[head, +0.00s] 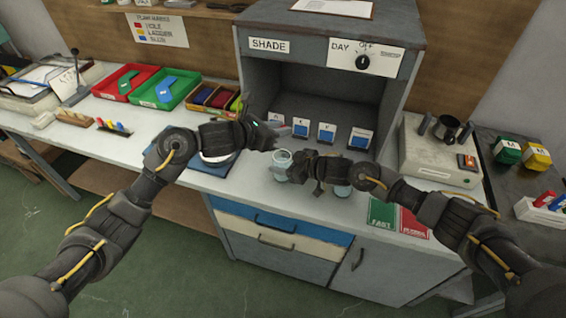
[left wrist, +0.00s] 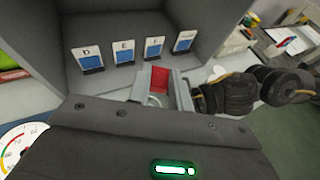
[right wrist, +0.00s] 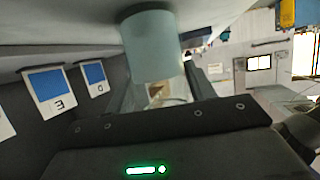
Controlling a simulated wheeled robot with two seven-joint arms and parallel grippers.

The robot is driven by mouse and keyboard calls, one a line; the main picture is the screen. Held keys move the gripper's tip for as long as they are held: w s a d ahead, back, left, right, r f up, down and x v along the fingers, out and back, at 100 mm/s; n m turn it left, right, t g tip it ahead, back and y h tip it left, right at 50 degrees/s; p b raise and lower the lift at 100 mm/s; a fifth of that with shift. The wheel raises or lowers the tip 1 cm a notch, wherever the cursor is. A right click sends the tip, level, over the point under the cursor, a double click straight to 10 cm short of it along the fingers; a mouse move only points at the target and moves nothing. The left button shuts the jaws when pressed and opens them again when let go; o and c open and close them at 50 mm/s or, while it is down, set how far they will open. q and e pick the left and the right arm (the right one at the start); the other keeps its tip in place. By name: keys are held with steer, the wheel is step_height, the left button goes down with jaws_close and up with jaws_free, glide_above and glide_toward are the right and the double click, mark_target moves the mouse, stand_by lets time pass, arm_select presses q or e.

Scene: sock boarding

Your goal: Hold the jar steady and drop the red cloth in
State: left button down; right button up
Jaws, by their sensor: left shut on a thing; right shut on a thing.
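A pale blue-green glass jar (head: 282,157) stands on the bench in front of the shade box. My right gripper (head: 292,170) is shut on it from the right; the jar (right wrist: 150,45) fills the space between the fingers in the right wrist view. My left gripper (head: 277,128) is higher, just above and slightly left of the jar. The left wrist view shows the red cloth (left wrist: 160,77) pinched between its fingers. A pale rim, likely the jar's, shows just below the cloth there. I cannot tell whether the cloth's lower end is inside the jar.
The shade box (head: 250,80) stands close behind, with several blue-marked cards (head: 327,131) inside. Another glass (head: 342,190) is partly hidden under my right arm. Red (head: 115,88) and green trays (head: 165,104) stand at left; a grey machine (head: 420,155) stands at right.

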arm_select(q)
steer(key=shift+s+a+f, duration=0.1)
steer(key=shift+a+f, duration=0.05)
steer(key=shift+f, duration=3.3)
steer(key=c, duration=1.2)
jaws_free()
steer(key=v, duration=1.2)
